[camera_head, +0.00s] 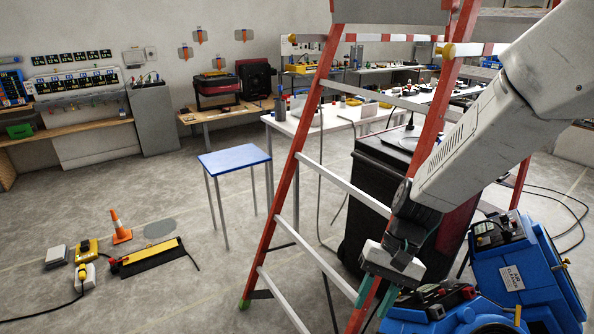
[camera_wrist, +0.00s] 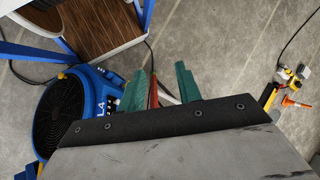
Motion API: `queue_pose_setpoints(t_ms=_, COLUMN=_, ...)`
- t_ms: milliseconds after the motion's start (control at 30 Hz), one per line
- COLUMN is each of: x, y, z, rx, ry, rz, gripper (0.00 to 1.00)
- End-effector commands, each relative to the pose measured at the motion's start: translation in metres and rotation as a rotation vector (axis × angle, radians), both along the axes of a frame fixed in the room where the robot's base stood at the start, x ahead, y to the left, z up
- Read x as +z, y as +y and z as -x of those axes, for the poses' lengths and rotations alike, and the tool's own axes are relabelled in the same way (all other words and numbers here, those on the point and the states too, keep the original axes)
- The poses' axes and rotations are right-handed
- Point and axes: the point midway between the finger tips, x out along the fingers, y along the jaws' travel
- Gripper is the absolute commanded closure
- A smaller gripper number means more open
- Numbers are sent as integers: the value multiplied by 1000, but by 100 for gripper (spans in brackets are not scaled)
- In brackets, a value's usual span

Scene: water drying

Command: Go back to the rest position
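My gripper (camera_head: 376,298) hangs from my arm at the lower right of the head view, in front of the ladder and near the blue machines. In the wrist view its two green fingers stand apart, so my gripper (camera_wrist: 161,70) is open. A red strip shows between the fingers, apparently a leg of the ladder behind them; I see no object held. The red and white stepladder (camera_head: 289,190) stands upright in the middle of the head view. My arm and gripper hide part of it.
Blue machines (camera_head: 515,278) stand at the lower right; one with a black fan (camera_wrist: 58,118) shows in the wrist view. A black bin (camera_head: 372,190) is behind the ladder. A blue-topped table (camera_head: 233,158), an orange cone (camera_head: 120,228) and floor cables are left. Open floor lies front left.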

Motion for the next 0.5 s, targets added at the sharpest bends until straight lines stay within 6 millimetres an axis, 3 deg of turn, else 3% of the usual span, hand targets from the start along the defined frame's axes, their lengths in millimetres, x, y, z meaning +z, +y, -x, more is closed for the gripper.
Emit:
queue_pose_setpoints(t_ms=33, x=20, y=-9, z=9, rx=32, ry=-25, rz=17, gripper=66)
queue_pose_setpoints(t_ms=200, x=69, y=-40, z=43, rx=124, ry=-83, rz=97, gripper=66)
queue_pose_setpoints(t_ms=500, x=134, y=-93, z=99, rx=210, ry=-242, rz=268, gripper=66)
